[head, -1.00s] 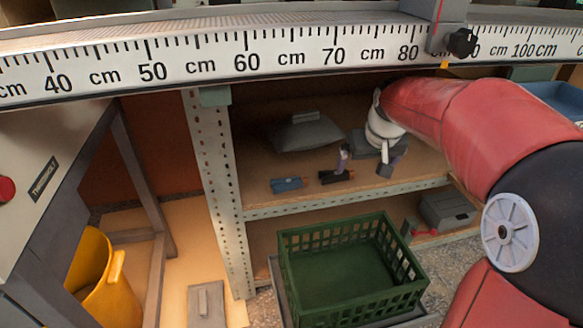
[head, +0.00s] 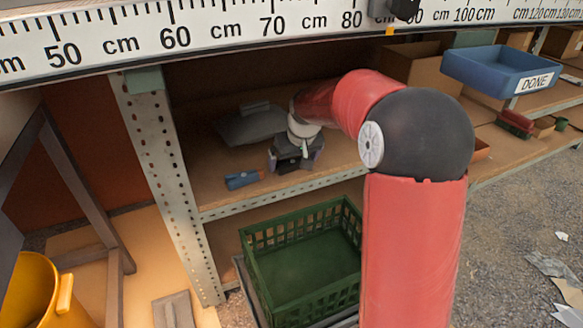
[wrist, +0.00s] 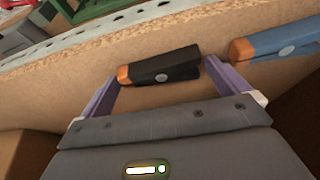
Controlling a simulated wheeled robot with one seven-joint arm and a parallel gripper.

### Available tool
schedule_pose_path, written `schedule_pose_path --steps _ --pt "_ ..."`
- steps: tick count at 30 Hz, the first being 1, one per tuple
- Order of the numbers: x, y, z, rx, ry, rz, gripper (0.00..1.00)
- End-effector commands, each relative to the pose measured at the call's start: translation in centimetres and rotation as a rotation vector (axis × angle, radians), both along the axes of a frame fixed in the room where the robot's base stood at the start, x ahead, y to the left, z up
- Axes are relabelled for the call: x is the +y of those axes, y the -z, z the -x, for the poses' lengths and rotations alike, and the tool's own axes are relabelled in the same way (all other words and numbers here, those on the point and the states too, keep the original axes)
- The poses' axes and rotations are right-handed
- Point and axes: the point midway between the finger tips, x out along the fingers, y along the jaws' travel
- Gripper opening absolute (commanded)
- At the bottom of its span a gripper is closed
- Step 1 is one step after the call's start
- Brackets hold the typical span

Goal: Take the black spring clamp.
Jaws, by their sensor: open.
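The black spring clamp (wrist: 165,66) has an orange tip and lies on the wooden shelf (wrist: 60,95). In the wrist view it sits between and slightly beyond the fingertips of my gripper (wrist: 158,75), which is open with nothing in it. In the head view my gripper (head: 296,158) is over the shelf, and the black clamp (head: 292,168) is mostly hidden by it. A blue spring clamp (head: 243,179) lies just left of the gripper; in the wrist view the blue clamp (wrist: 275,45) is to the right, close to one finger.
A grey covered item (head: 250,124) lies behind on the same shelf. The perforated metal upright (head: 165,175) and shelf lip bound the space. A green crate (head: 305,255) stands below in front. A ruler fence (head: 210,35) crosses above, and a blue DONE bin (head: 510,70) is at right.

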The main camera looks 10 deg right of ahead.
Motion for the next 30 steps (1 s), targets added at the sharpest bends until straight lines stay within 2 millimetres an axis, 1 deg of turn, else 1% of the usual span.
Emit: schedule_pose_path --steps 5,6,14,23,26,30 --pt "0.0 0.0 0.0 -0.001 0.0 0.0 1.0" --pt "0.0 0.0 0.0 -0.001 0.0 0.0 0.97" --pt "0.0 -0.1 0.0 -0.001 0.0 0.0 0.64" --pt "0.0 -0.3 0.0 -0.002 0.0 0.001 0.63" --pt "0.0 -1.0 0.0 -0.002 0.0 0.001 0.63" --pt "0.0 -2.6 -0.1 -0.004 0.0 0.0 0.63"
